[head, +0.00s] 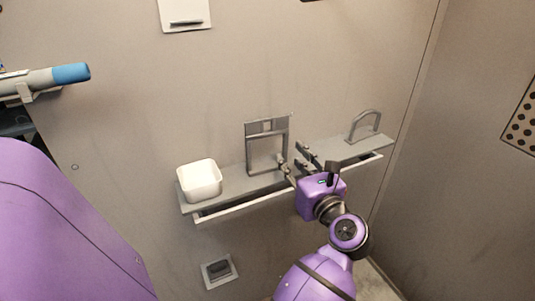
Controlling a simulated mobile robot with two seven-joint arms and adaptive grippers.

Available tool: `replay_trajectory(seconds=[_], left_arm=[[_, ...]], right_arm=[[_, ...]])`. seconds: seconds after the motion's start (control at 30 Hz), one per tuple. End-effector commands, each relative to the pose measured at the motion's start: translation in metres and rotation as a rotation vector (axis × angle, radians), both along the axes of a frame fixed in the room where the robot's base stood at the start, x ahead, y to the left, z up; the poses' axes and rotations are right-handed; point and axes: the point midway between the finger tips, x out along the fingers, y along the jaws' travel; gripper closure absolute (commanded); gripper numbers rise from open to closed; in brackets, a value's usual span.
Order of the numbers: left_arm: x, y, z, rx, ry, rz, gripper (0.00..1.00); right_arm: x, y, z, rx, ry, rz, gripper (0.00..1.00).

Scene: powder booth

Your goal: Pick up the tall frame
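The tall frame (268,134) is a grey rectangular frame with crossbars near its top. It stands upright on the grey wall shelf (230,191), right of a white bowl. The gripper's purple body hides part of the shelf's front edge.
The white square bowl (199,182) stands at the shelf's left end. A lower grey arch-shaped handle (364,125) stands near the right end. A light rail (240,207) runs along the shelf's front. A blue-tipped tool (70,73) sits in a wall holder at upper left.

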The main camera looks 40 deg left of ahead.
Motion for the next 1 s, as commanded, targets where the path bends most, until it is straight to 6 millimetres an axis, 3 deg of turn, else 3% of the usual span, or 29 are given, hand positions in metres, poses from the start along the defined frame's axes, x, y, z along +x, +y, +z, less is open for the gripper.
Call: replay_trajectory(seconds=[0.3,0.6,0.83,1.0], left_arm=[[0.02,0.04,0.005,0.004,0.0,0.0,0.69],[0.022,0.044,0.003,0.003,0.002,-0.001,0.69],[0.022,0.044,0.003,0.003,0.002,-0.001,0.98],[0.022,0.044,0.003,0.003,0.002,-0.001,1.0]], right_arm=[[-0.001,-0.003,0.007,-0.004,0.0,0.0,0.44],[-0.005,-0.003,0.005,-0.004,0.007,-0.002,0.44],[-0.003,-0.003,0.007,-0.004,0.003,-0.002,0.44],[-0.001,-0.003,0.008,-0.004,-0.002,-0.001,0.44]])
